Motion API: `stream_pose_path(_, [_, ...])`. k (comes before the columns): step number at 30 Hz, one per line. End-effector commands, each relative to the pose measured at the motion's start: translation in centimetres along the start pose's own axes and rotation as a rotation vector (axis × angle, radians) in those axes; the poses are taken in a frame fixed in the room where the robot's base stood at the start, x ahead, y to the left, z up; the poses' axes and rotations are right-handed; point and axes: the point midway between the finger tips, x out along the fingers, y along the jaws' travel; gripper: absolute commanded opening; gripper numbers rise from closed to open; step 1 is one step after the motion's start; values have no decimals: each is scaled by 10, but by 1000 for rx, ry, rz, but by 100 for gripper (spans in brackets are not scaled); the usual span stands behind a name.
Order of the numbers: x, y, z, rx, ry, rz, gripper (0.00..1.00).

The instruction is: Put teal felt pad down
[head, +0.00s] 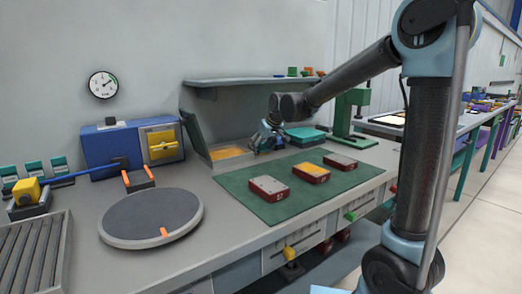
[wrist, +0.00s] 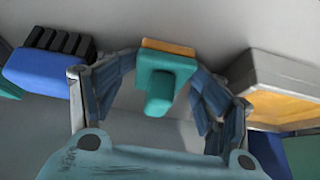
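The teal felt pad (wrist: 167,70), a small block with a rounded teal knob and an orange layer along its far edge, is between my gripper's fingers (wrist: 165,76) in the wrist view. The fingers are spread to either side of it, with its knob free between them. Whether a fingertip touches its sides is hard to tell. In the head view my gripper (head: 264,138) is low over the back of the bench, beside the open case with a yellow-orange inside (head: 228,153). I cannot make out the pad there.
The case also shows in the wrist view (wrist: 285,70), close to the right finger. A blue box with black ridges (wrist: 50,60) is at upper left there. A green mat (head: 325,181) with three red blocks lies in front. A shelf (head: 250,80) hangs above; a green press (head: 352,112) stands right.

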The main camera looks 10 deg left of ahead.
Motion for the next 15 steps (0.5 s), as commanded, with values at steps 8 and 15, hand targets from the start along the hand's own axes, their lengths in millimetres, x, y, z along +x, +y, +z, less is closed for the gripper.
stream_pose_path(8, [-4,0,-3,0,1,0,63])
stream_pose_path(15, [-32,0,-5,0,2,0,63])
